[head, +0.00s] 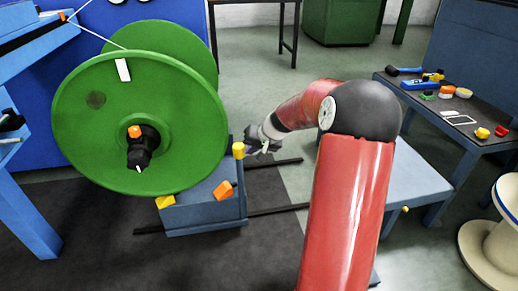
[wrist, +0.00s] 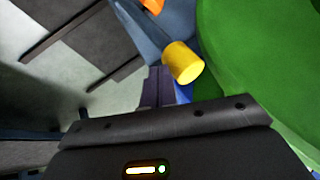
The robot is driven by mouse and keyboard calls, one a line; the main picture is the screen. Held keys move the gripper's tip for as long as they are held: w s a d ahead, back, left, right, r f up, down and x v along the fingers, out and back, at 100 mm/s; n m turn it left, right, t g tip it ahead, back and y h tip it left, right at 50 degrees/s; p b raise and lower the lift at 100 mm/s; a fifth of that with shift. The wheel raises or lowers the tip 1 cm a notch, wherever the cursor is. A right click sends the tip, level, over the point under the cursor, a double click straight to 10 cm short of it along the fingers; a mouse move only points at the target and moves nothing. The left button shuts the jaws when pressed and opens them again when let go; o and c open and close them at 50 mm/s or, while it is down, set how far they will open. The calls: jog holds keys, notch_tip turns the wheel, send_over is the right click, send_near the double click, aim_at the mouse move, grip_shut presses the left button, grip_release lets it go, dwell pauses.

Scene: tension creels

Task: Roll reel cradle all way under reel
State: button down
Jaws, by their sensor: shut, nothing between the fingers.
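The large green reel (head: 110,125) hangs upright at the left on a dark hub with an orange tip. The blue reel cradle (head: 207,212) sits low on dark floor rails, partly below the reel, its right part sticking out past the rim. It carries yellow corner pieces and an orange piece (head: 224,190). My gripper (head: 250,146) is beside the cradle's back right yellow post (head: 238,150). In the wrist view, the shut, empty fingers (wrist: 157,88) are close to the yellow post (wrist: 182,62); I cannot tell whether they touch it.
Dark rails (head: 278,210) run right from the cradle across the floor, with clear floor around them. A tool table (head: 440,118) stands at the right, with a blue-grey bench (head: 415,180) nearer. A cream spool (head: 490,245) stands at the right edge. Blue framework (head: 25,190) is at the left.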

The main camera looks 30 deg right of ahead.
jog(key=shift+a, duration=0.1)
jog(key=w+a, duration=0.1)
jog(key=a, duration=0.3)
jog(key=w+a, duration=0.1)
jog(key=a, duration=0.3)
jog(key=w+a, duration=0.1)
jog(key=a, duration=0.3)
jog(key=shift+w+a, duration=0.25)
jog(key=shift+w, duration=0.05)
